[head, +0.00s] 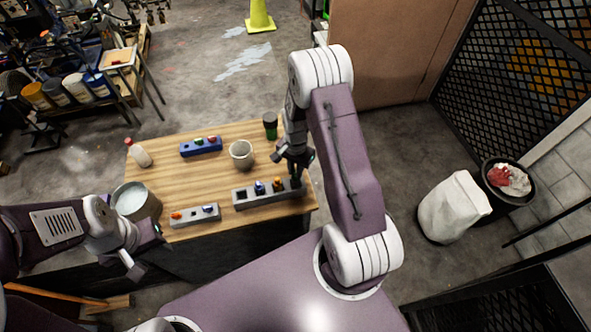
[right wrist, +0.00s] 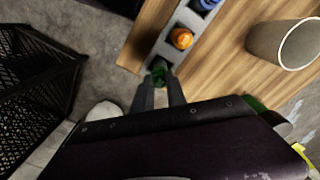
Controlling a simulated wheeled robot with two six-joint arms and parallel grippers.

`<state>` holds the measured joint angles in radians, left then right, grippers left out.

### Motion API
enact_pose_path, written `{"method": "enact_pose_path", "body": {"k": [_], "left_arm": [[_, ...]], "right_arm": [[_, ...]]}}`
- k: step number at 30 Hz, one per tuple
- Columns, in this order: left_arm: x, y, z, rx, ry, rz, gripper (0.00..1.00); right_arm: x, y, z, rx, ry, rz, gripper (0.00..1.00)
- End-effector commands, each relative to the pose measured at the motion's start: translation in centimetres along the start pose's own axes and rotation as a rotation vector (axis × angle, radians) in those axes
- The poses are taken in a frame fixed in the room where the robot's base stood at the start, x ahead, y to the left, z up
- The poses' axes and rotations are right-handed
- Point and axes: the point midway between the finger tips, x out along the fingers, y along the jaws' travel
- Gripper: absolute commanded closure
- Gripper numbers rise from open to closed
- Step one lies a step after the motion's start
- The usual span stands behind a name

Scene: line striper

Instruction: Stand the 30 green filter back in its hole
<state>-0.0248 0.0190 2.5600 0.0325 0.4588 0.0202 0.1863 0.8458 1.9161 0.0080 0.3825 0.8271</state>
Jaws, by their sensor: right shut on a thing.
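The green filter (right wrist: 159,69) shows between my right gripper's fingertips in the right wrist view. My right gripper (right wrist: 161,82) is shut on it at the near end of the long grey rack (right wrist: 160,56). In the head view the right gripper (head: 296,176) is over the rack's right end (head: 250,203), and its fingers mostly hide the filter. I cannot tell how deep the filter sits in the end hole. An orange filter (right wrist: 182,38) and a blue filter (right wrist: 205,4) stand in the rack. My left gripper (head: 148,250) is open and empty, off the table's front left.
On the wooden table (head: 170,180) stand a cup (head: 241,154), a dark green jar (head: 270,125), a blue block (head: 200,147), a small grey block (head: 194,217), a bottle (head: 138,154) and a metal pot (head: 137,202). The table's right edge is close to the rack's end.

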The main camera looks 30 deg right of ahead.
Motion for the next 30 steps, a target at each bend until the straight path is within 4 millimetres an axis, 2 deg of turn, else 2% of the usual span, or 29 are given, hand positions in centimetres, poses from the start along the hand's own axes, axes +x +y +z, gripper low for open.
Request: {"method": "enact_pose_path", "body": {"k": [18,19,21,28,30], "left_arm": [[1.1,0.0,0.1,0.0,0.0,0.0,0.64],[1.0,0.0,0.1,0.0,0.0,0.0,0.64],[0.9,0.0,0.1,0.0,0.0,0.0,0.64],[0.9,0.0,0.1,0.0,0.0,0.0,0.64],[0.9,0.0,0.1,0.0,0.0,0.0,0.64]], "right_arm": [[1.4,0.0,0.0,0.0,0.0,0.0,1.0],[1.3,0.0,0.0,0.0,0.001,-0.001,0.75],[1.3,0.0,0.0,0.0,0.0,-0.001,0.58],[1.3,0.0,0.0,0.0,0.0,0.0,0.58],[1.3,0.0,0.0,0.0,0.0,0.0,0.43]]}}
